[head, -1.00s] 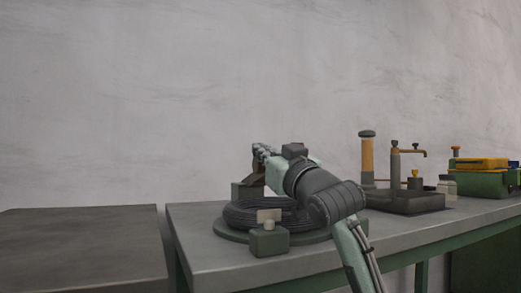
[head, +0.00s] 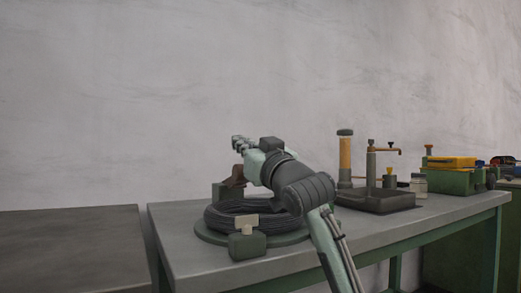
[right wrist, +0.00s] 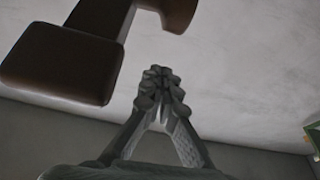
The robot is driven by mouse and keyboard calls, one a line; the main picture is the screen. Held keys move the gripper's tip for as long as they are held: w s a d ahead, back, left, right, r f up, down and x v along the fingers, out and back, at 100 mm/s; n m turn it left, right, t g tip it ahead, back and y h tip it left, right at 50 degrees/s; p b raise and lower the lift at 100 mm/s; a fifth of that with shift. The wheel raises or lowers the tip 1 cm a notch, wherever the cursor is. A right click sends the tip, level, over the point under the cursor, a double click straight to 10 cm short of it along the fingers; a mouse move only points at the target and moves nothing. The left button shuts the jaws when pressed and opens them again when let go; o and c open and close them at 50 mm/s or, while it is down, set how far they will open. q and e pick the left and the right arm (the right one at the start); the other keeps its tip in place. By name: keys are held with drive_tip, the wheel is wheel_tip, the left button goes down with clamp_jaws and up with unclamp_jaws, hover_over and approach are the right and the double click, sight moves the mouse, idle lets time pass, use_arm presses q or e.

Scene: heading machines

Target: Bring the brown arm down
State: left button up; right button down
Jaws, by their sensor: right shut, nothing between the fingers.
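The brown arm (head: 237,176) shows in the head view as a small dark brown piece rising behind the coil, just below my right gripper. In the right wrist view a brown arm (right wrist: 65,62) with a thick block-like end fills the upper left, close to the gripper. My right gripper (head: 238,143) is shut and empty, above the brown arm in the head view. In the right wrist view its fingertips (right wrist: 160,75) meet, with a visible gap between them and the brown arm. My right arm hides part of the coil and base. My left gripper is not in view.
A black wire coil (head: 225,218) lies on a round green base (head: 205,236) on the grey table (head: 185,262). A small green block (head: 247,246) stands at its front. A dark tray (head: 375,203) with posts and a green box (head: 455,181) stand right.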

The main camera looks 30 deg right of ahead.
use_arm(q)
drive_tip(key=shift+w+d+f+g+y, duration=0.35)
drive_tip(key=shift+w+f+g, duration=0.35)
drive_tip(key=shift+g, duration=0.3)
use_arm(e)
drive_tip(key=v, duration=0.9)
drive_tip(key=shift+s+f, duration=0.15)
drive_tip(key=shift+f, duration=0.35)
